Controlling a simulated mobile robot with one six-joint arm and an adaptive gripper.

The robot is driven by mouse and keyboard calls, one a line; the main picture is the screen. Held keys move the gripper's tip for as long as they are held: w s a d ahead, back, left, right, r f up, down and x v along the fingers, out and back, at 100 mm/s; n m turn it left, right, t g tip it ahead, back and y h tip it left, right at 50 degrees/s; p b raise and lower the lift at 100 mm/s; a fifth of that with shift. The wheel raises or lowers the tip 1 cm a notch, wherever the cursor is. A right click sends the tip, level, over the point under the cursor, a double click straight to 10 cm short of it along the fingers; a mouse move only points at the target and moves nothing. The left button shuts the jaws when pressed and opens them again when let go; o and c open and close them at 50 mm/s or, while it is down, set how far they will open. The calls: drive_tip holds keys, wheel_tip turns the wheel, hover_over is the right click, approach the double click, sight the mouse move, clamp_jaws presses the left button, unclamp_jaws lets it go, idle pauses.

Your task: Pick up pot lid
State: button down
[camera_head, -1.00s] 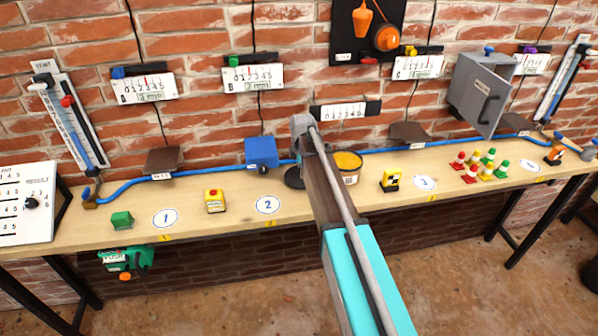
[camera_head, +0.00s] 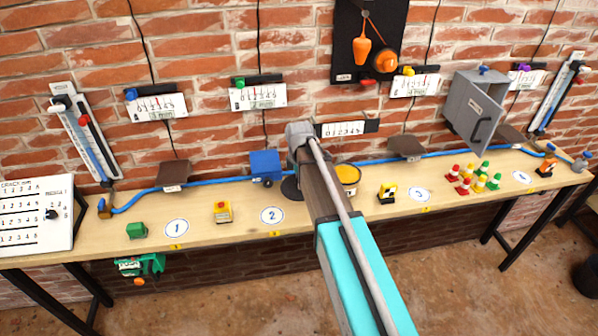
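A dark round flat piece, likely the pot lid (camera_head: 290,188), lies on the bench just left of my arm and is partly covered by it. A pot (camera_head: 349,188) with yellow contents stands uncovered just right of my arm, its left side hidden. My arm reaches out over the bench between them, its grey far joint near the wall. My gripper does not show; the arm hides that area, so I cannot tell its opening or whether it touches the lid.
A blue box (camera_head: 265,167) stands behind the lid, and a blue hose (camera_head: 225,180) runs along the bench. A grey open cabinet (camera_head: 473,108) juts from the wall.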

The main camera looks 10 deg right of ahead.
sight(298, 195)
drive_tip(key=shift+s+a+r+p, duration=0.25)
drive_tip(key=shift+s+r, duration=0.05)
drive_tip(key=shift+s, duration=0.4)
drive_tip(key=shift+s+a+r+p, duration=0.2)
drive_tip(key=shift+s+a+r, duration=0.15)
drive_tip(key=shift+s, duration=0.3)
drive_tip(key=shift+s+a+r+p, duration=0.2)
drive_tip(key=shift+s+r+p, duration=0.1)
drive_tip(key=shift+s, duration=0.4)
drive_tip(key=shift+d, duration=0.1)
